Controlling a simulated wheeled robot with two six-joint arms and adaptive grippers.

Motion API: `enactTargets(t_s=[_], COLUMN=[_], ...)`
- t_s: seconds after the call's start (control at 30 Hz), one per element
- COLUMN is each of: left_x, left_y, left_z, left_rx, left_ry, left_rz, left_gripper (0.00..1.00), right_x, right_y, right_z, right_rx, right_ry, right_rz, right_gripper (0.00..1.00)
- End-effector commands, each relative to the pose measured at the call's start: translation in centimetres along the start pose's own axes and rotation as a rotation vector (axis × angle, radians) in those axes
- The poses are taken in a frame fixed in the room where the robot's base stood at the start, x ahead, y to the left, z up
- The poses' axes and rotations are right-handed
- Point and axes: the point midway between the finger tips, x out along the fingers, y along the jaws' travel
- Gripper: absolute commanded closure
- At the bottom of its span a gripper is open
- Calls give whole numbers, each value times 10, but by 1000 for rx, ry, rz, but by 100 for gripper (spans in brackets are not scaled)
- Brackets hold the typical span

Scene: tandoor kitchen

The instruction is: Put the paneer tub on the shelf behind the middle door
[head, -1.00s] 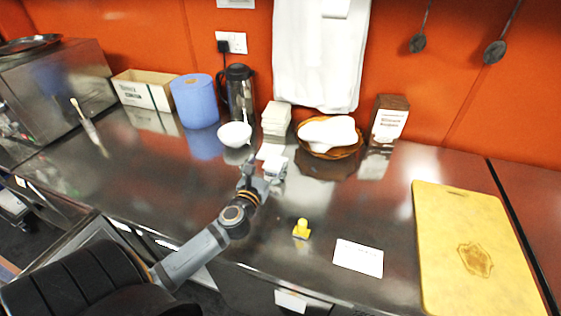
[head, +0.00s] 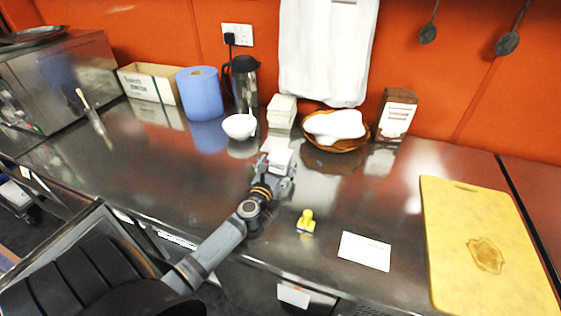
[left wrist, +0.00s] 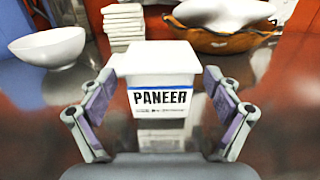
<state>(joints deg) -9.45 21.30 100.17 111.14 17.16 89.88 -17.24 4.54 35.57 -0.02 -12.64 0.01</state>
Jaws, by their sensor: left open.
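The paneer tub (left wrist: 160,88) is a white square tub with a blue stripe and the word PANEER, upright on the steel counter. It also shows in the head view (head: 280,158), partly hidden by my gripper. My left gripper (head: 276,172) is low over the counter at the tub. In the left wrist view my left gripper (left wrist: 158,118) is open, with one finger on each side of the tub's near part. I cannot tell whether the fingers touch it. An open cabinet door (head: 85,232) shows below the counter's front edge at left. The middle door's shelf is not clearly visible. My right gripper is not in view.
Behind the tub are a white bowl (head: 239,127), stacked white napkins (head: 282,110) and a basket (head: 337,146) with white cloth. A yellow stamp-like object (head: 306,222), a white card (head: 364,251) and a yellow cutting board (head: 480,230) lie right. The counter's left-middle is clear.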

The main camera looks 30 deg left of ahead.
Motion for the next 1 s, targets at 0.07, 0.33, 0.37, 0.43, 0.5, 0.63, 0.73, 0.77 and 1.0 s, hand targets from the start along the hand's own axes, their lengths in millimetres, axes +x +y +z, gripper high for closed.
enactTargets(t_s=[0.07,0.33,0.37,0.43,0.5,0.63,0.73,0.77,1.0], left_x=[13,22,22,22,22,22,22,22,22], left_y=[0,0,0,0,0,0,0,0,0], left_z=[1,0,0,0,0,0,0,0,1], left_rx=[-1,0,0,0,1,1,1,1,1], left_ry=[-1,0,0,0,0,0,1,1,-1], left_rz=[1,0,0,0,0,0,0,0,-1], left_gripper=[10,10,10,16,25,43,56,60,79], right_x=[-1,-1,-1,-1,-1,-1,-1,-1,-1], right_y=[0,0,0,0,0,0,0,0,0], right_z=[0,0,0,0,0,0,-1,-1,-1], right_rx=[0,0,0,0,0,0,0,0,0], right_ry=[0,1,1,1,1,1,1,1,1], right_rz=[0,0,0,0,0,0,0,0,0], right_gripper=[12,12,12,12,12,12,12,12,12])
